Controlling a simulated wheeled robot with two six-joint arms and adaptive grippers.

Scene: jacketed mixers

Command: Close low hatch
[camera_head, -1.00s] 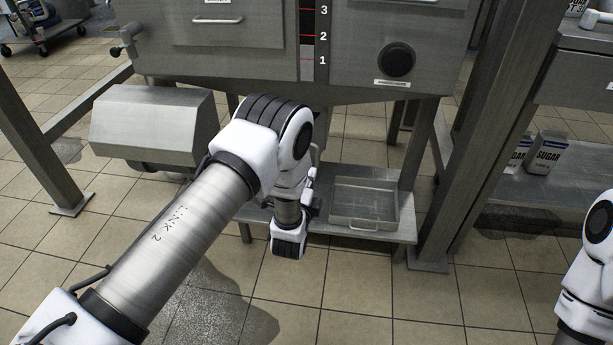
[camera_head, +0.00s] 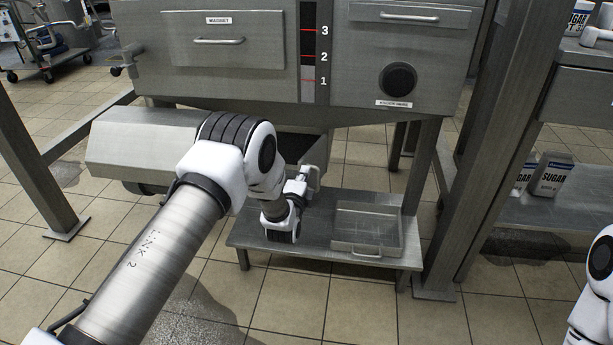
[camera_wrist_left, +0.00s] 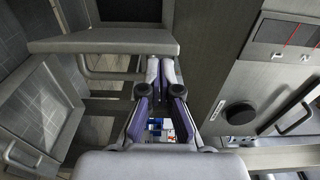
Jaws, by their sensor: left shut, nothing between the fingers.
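In the wrist view the low hatch appears as a grey metal panel (camera_wrist_left: 105,42) with a bar handle (camera_wrist_left: 108,73) along its edge. My left gripper (camera_wrist_left: 161,76) is shut and empty, its fingers close by the right end of that handle. I cannot tell whether they touch the panel. In the head view my left gripper (camera_head: 299,187) is low under the machine, above the bottom shelf, largely hidden by my own wrist. My arm also hides much of the hatch area there. My right arm shows only at the right edge, and its gripper is out of view.
A shallow metal tray (camera_head: 367,247) lies on the low shelf (camera_head: 405,262), right of my left gripper. The machine's steel legs (camera_head: 440,240) stand to the right. A grey housing (camera_head: 135,140) sits to the left. Sugar packs (camera_head: 551,174) stand on the right-hand shelf.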

